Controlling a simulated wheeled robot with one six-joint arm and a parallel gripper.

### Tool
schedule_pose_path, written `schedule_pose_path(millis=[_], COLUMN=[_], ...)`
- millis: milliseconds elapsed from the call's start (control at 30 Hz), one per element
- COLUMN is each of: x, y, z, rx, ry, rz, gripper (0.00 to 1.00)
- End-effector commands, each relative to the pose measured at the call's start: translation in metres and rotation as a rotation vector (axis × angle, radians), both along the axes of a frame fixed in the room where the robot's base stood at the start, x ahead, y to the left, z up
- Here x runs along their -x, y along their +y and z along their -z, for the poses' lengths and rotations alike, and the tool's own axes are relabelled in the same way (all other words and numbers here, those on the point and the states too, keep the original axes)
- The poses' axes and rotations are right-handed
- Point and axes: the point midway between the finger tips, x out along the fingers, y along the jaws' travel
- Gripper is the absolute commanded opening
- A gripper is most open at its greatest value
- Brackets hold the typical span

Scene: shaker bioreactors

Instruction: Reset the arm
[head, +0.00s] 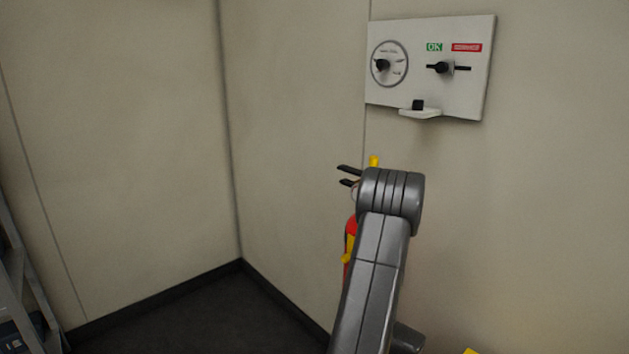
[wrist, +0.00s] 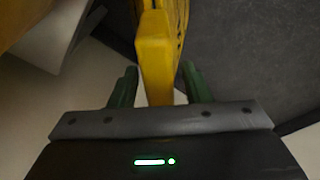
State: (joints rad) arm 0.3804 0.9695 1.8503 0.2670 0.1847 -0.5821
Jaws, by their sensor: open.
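My arm rises from the bottom of the head view, and its dark gripper (head: 341,175) points left, the two fingers apart. In the wrist view my gripper (wrist: 159,69) shows two green fingers, open, with a gap on both sides of a yellow bar-like part (wrist: 155,55). The yellow part lies in line with the gap; I cannot tell its depth or whether it is between the fingers. In the head view a red and yellow thing (head: 350,237) shows beside my arm, mostly hidden behind it.
A white panel (head: 465,88) on the right wall carries a round dial (head: 389,64), a black knob (head: 441,67), a green OK sign (head: 434,47) and a red sign (head: 466,47). A grey rack (head: 22,270) stands at the left edge. Dark floor (head: 210,315) is clear near the corner.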

Motion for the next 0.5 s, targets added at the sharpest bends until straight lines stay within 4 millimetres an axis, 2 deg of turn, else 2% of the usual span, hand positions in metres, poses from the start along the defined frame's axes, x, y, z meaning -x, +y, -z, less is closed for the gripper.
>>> schedule_pose_path(millis=[33, 133, 200, 500], x=[0.000, 0.000, 0.001, 0.011], y=[0.000, 0.000, 0.000, 0.000], z=[0.010, 0.018, -0.005, -0.065], rx=[0.000, 0.000, 0.001, 0.001], ry=[0.002, 0.001, -0.002, -0.002], rz=[0.001, 0.000, 0.000, -0.001], gripper=[0.43, 0.43, 0.43, 0.43])
